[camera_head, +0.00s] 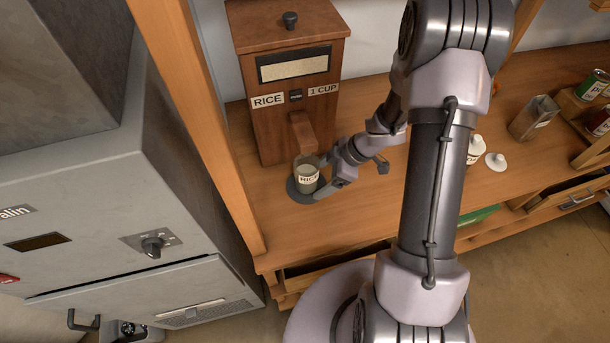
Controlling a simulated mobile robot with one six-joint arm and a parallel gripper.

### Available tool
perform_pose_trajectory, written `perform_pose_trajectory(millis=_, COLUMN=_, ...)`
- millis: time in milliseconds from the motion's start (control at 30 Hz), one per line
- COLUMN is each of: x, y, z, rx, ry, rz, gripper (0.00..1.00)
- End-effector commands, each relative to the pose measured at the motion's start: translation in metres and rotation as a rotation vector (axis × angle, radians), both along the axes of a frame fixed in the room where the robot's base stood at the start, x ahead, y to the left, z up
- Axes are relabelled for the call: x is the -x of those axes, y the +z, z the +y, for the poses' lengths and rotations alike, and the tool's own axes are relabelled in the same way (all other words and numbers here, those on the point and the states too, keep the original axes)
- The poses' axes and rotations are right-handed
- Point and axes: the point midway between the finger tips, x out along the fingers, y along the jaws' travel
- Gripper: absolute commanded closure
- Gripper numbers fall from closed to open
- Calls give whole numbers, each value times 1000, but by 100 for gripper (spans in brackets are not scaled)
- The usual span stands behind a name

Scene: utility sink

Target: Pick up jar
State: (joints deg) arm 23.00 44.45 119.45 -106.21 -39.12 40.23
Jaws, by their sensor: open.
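A small glass jar (306,174) labelled RICE stands upright on a dark round pad (292,190) below the spout of the wooden rice dispenser (291,92). It looks partly filled with something pale. My gripper (319,178) is open, just to the right of the jar, with its fingers pointing left toward it. One finger is by the jar's upper right side and the other by its lower right. I cannot tell whether they touch the jar.
The dispenser's spout (304,131) hangs just above the jar. A wooden post (205,110) and a grey appliance (110,200) stand to the left. A white container (475,148), a round lid (496,162) and a metal tin (533,117) are on the counter at right.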

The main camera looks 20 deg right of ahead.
Motion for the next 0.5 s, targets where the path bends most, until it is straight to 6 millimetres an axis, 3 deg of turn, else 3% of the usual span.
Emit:
perform_pose_trajectory(millis=200, x=-16, y=-5, z=41, rx=-1, ry=3, rz=-1, gripper=16)
perform_pose_trajectory(millis=467, x=-18, y=-10, z=43, rx=1, ry=0, rz=-1, gripper=16)
perform_pose_trajectory(millis=500, x=-18, y=-10, z=43, rx=1, ry=0, rz=-1, gripper=20)
